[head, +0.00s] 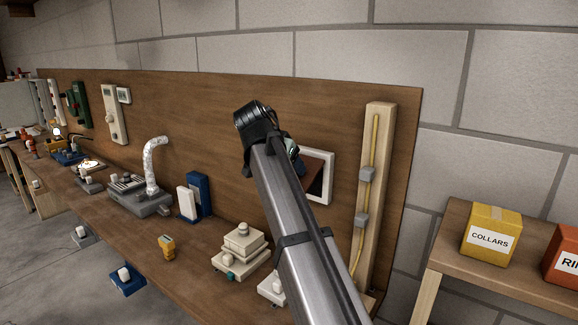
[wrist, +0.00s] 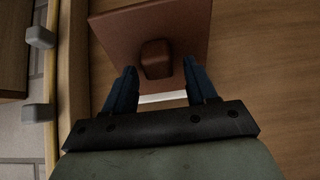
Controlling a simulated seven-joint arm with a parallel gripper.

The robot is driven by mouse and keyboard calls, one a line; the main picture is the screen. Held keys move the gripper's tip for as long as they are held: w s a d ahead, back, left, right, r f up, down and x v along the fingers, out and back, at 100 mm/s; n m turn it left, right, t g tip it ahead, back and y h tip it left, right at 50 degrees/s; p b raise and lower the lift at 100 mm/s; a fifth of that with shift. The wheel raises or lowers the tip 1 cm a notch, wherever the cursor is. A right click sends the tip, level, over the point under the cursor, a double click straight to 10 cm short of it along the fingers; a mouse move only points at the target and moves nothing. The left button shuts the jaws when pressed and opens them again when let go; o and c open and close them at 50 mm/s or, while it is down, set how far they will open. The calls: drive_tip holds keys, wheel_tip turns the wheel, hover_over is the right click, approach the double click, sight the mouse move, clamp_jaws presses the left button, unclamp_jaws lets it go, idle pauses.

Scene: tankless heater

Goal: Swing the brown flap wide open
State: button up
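The brown flap (wrist: 112,30) fills the upper middle of the wrist view, with a raised brown knob (wrist: 155,58) on its face. A strip of its white frame (wrist: 163,97) shows below it. In the head view the white frame (head: 327,155) is on the wooden backboard, partly hidden by my arm, with the dark reddish-brown flap (head: 317,185) in it. I cannot tell how far the flap stands from the frame. My gripper (wrist: 159,66) is open, with its blue fingers on either side of the knob and visible gaps to both. In the head view my arm mostly hides the gripper.
A wooden post (head: 375,190) with a yellow cable and grey clips stands close to the right of the frame. A stack of cream blocks (head: 241,248) sits on the bench below left. A side table holds a yellow box (head: 490,236) at the right.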

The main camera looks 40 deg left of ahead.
drive_tip(key=shift+s, duration=0.1)
drive_tip(key=v, duration=1.3)
drive_tip(key=shift+s+r, duration=0.2)
drive_tip(key=shift+r, duration=0.05)
drive_tip(key=shift+f, duration=0.1)
